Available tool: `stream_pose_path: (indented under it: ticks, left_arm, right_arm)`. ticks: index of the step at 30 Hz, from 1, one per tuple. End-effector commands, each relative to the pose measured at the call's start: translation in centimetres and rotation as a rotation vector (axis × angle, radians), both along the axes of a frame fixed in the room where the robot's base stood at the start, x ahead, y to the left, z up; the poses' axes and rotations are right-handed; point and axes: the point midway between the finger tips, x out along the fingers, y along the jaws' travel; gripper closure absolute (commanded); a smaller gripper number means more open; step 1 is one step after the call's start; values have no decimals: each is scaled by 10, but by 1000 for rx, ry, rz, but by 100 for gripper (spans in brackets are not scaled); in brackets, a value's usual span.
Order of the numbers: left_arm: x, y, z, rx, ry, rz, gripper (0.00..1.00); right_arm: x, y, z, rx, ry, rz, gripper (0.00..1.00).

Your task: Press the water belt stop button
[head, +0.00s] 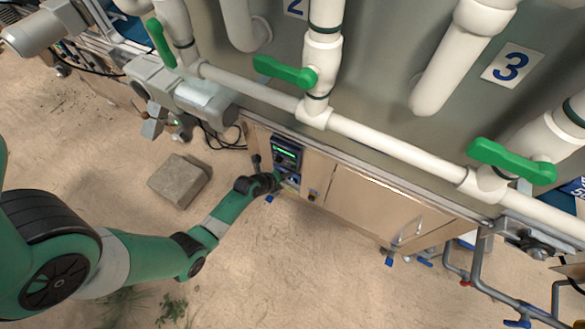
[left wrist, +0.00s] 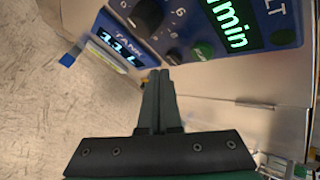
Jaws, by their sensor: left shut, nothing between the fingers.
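The blue control panel (head: 287,153) is on the front of the beige cabinet in the head view, with a lit green display. A label ending in "LT" is cut off; I see no red button. My left gripper (head: 279,181) is at the panel's lower edge; its fingertips (left wrist: 160,73) are together and empty, just below the panel. Contact is unclear.
A small "TANK 11 L" display (left wrist: 119,47) sits left of the fingers. White pipes with green valve handles (head: 286,72) run above the cabinet (head: 365,200). A grey block (head: 180,181) lies on the sandy floor left of the panel. Open floor lies in front.

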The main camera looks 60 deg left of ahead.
Motion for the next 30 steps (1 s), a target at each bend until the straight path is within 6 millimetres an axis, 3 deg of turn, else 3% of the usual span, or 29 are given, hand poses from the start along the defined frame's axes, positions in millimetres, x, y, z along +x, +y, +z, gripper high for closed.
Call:
stream_pose_path:
  ticks: [15, 30]
  left_arm:
    - [-44, -32, 1, 0, 1, 0, 100]
    - [-45, -32, 0, 0, 0, 0, 100]
  right_arm:
    - [0, 0, 23, 0, 0, 0, 38]
    - [0, 0, 22, 0, 0, 0, 38]
